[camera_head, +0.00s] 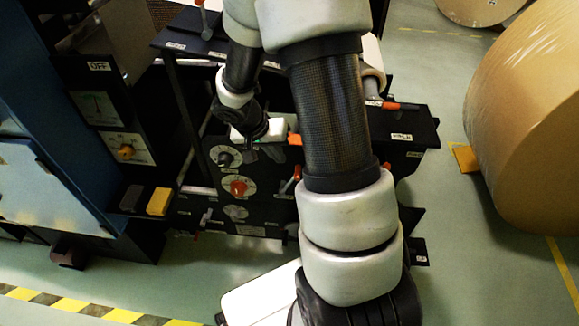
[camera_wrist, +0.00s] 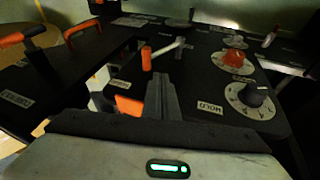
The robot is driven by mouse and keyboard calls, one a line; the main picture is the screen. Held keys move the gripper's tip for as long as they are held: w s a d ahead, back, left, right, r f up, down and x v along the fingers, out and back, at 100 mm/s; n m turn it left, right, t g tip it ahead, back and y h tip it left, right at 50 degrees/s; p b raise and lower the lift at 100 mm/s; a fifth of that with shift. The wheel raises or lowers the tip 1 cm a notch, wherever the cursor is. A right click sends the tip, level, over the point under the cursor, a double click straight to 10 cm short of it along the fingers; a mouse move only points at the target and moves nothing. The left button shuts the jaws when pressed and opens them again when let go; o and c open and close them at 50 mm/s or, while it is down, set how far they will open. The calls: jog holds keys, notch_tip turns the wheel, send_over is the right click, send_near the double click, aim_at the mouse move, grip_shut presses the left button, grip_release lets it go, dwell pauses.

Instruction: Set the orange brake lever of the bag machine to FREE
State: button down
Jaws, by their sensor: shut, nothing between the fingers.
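The orange brake lever (camera_wrist: 147,58) is on the black panel of the bag machine (camera_head: 262,207). Its orange grip stands at the end of a silver bar. In the head view the lever (camera_head: 297,173) sits right of the dials, its bar slanting up to the right. My gripper (camera_wrist: 160,80) is shut and empty. Its fingertips appear close to the orange grip in the wrist view; I cannot tell whether they touch it. A HOLD label (camera_wrist: 210,107) lies right of the fingers. I cannot make out a FREE label.
A black knob (camera_wrist: 255,95) and a red knob (camera_wrist: 234,55) sit on dials beside the lever. An orange part (camera_wrist: 128,105) is close left of the fingers. A large brown roll (camera_head: 530,125) stands at right.

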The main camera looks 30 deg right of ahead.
jog(key=shift+s+d+f+b, duration=0.15)
jog(key=shift+s+d+f, duration=0.1)
jog(key=shift+d+f, duration=0.3)
jog(key=shift+s+d+f+b, duration=0.1)
jog(key=shift+s+d+f, duration=0.25)
jog(key=shift+f, duration=0.3)
jog(key=shift+s+d+f+b, duration=0.15)
jog(key=shift+d+f, duration=0.35)
jog(key=shift+f, duration=0.1)
jog(key=shift+s+d+f+t+y+b, duration=0.2)
jog(key=shift+s+d+y+b, duration=0.15)
jog(key=shift+d+b, duration=0.2)
jog(key=shift+s+d+f+t+y+b, duration=0.2)
jog(key=shift+s+d+y+b, duration=0.15)
jog(key=shift+d+b, duration=0.15)
jog(key=shift+s+d+f+t+y, duration=0.1)
jog(key=shift+s+d+t+y, duration=0.15)
jog(key=shift+d+t+y, duration=0.1)
jog(key=shift+w+a+r+p, duration=0.1)
jog(key=shift+r+p, duration=0.25)
jog(key=shift+p, duration=0.05)
jog(key=w+a+p+v, duration=0.1)
jog(key=p+v, duration=0.5)
jog(key=v, duration=0.6)
jog(key=shift+w+a+r, duration=0.2)
jog(key=shift+w+r, duration=0.15)
jog(key=shift+r, duration=0.05)
